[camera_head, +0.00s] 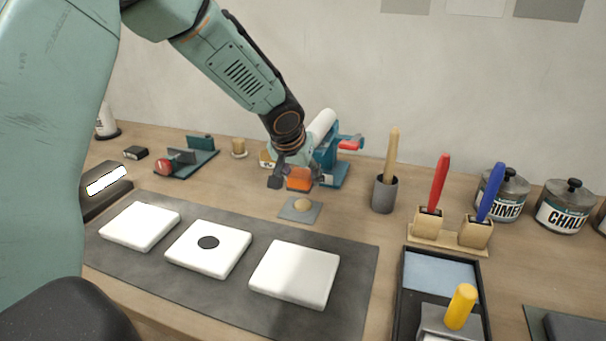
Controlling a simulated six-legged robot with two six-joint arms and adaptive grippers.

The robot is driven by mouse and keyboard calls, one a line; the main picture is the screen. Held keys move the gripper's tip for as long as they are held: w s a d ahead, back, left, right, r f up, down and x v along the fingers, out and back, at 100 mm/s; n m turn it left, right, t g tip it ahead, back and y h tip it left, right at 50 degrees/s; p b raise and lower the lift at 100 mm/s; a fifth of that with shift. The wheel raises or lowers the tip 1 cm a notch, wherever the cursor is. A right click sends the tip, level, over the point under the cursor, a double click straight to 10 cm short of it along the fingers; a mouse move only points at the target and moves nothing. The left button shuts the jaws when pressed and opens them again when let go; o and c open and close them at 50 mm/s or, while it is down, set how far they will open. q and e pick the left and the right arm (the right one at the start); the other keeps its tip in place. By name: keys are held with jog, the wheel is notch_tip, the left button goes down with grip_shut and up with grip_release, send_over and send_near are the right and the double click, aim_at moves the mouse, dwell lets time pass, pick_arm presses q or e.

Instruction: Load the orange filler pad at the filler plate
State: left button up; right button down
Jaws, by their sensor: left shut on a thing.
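The orange filler pad (299,179) is a small orange block between the fingers of my left gripper (296,181). My left gripper is shut on it and points downward. The filler plate (289,213) is a small grey square on the table with a beige lump of filler (302,204) on it. The pad appears just above and slightly behind the lump, with a gap between them in the picture. The gripper partly hides the pad's upper part. My right gripper is not in view.
White tiles (295,272) lie on a dark mat (215,283) in front; the middle one has a dark round spot. A blue device (335,173) with a white roll stands behind the gripper. A grey cup with a wooden handle (384,193) and red and blue handled tools stand right.

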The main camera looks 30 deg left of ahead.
aim_at(303, 205)
pick_arm(q)
jog(key=shift+w+a+f+b, duration=0.1)
jog(key=shift+a+f+b, duration=0.1)
jog(key=shift+f, duration=0.25)
jog(key=shift+a+f+b, duration=0.1)
jog(key=shift+f+b, duration=0.1)
jog(key=shift+f, duration=0.25)
jog(key=shift+d+f+b, duration=0.15)
jog(key=shift+f+b, duration=0.35)
jog(key=shift+f, duration=0.05)
jog(key=shift+d+f+b, duration=0.15)
jog(key=shift+f+b, duration=0.3)
jog(key=shift+f, duration=0.1)
jog(key=shift+a+f+b, duration=0.2)
jog(key=shift+f+b, duration=0.45)
jog(key=shift+f, duration=0.45)
jog(key=shift+d, duration=0.1)
jog(key=shift+d+r, duration=0.1)
jog(key=shift+r, duration=0.1)
jog(key=shift+f, duration=0.1)
jog(key=shift+f+b, duration=0.55)
jog(key=shift+b, duration=0.05)
